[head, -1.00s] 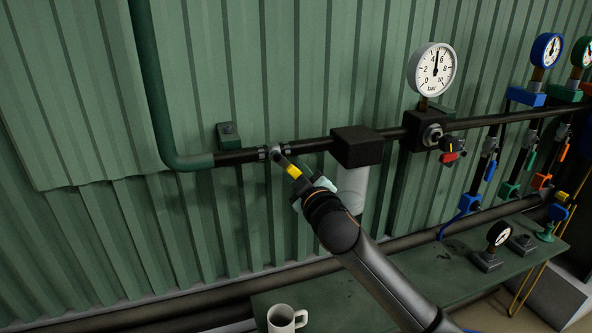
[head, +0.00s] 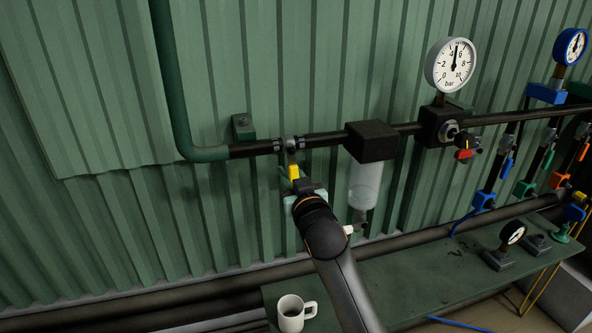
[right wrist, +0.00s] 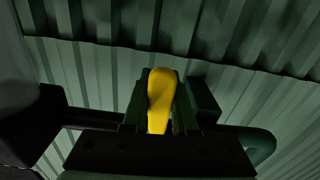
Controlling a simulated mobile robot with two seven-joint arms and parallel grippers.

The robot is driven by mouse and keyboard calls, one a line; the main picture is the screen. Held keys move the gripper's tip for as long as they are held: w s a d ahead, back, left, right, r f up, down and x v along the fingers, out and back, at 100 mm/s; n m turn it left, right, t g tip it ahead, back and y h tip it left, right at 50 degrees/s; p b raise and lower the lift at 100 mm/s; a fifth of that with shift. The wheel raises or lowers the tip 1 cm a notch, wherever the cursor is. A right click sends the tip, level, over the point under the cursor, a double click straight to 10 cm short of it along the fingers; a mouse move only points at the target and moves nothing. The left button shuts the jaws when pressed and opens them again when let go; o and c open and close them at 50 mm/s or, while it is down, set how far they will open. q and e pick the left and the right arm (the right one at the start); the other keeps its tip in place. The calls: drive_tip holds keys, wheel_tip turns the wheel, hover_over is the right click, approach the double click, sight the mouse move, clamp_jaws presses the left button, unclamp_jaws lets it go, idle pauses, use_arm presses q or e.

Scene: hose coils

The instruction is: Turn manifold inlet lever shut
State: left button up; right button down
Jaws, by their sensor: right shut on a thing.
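The manifold inlet lever (head: 293,172) has a yellow grip and hangs from a grey valve body (head: 289,145) on the dark pipe. The lever points nearly straight down, across the pipe. My right gripper (head: 297,186) is below the valve and shut on the lever's yellow end. In the right wrist view the yellow lever grip (right wrist: 160,98) stands between the two dark fingers (right wrist: 160,112). The lower part of the lever is hidden by the gripper in the head view. My left gripper is not in view.
A black block with a clear bowl (head: 364,185) hangs just right of my arm. A pressure gauge (head: 455,65) and regulator (head: 441,127) sit further right. A white mug (head: 291,313) stands on the green bench (head: 400,278) below.

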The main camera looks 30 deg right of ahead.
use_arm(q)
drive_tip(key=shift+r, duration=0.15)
use_arm(e)
drive_tip(key=shift+a+m, duration=0.3)
drive_tip(key=shift+m, duration=0.1)
drive_tip(key=c, duration=0.7)
unclamp_jaws()
